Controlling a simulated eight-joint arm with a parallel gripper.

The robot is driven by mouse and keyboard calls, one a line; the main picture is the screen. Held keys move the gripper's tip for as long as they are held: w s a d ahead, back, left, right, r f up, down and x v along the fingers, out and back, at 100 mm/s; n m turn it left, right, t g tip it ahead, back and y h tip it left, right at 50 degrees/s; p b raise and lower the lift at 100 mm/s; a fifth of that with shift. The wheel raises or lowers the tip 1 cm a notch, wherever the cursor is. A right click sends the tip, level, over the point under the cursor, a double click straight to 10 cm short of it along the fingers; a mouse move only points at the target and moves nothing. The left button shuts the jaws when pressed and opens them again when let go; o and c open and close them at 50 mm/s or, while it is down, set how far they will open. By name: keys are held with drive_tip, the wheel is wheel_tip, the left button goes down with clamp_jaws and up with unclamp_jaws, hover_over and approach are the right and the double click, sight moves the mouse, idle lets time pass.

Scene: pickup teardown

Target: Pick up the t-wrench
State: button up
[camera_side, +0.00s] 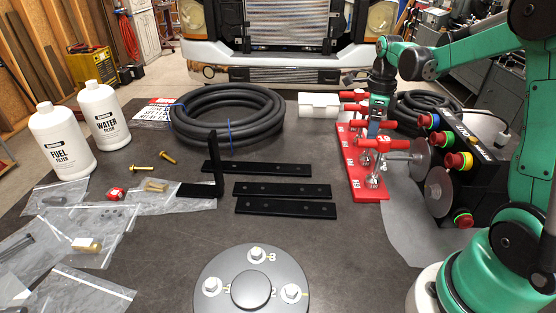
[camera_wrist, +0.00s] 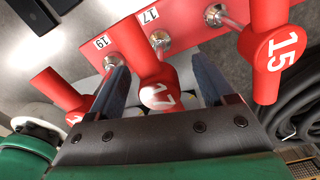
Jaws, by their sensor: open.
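Red t-wrenches with numbered hubs stand in a red rack (camera_side: 353,172), right of centre in the side view. In the wrist view I see wrench 17 (camera_wrist: 152,72) in the middle, wrench 15 (camera_wrist: 275,50) at right and wrench 19 (camera_wrist: 60,93) at left. My gripper (camera_wrist: 160,70) is open, with one blue-grey finger on each side of wrench 17's red handle. A gap shows on both sides. In the side view my gripper (camera_side: 375,126) points down among the handles, partly hiding them. The front wrench (camera_side: 384,144) stands nearest the camera.
A dark control box with lit red buttons (camera_side: 460,162) and grey discs stand close right of the rack. A white block (camera_side: 319,106) and coiled black hose (camera_side: 228,115) lie left. Black bars (camera_side: 283,190) and a grey hub (camera_side: 251,290) lie in front.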

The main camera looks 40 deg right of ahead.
drive_tip(key=shift+f, duration=0.55)
clamp_jaws()
drive_tip(key=shift+r, duration=0.15)
wheel_tip(320, 180, up, 20)
idle(0.5)
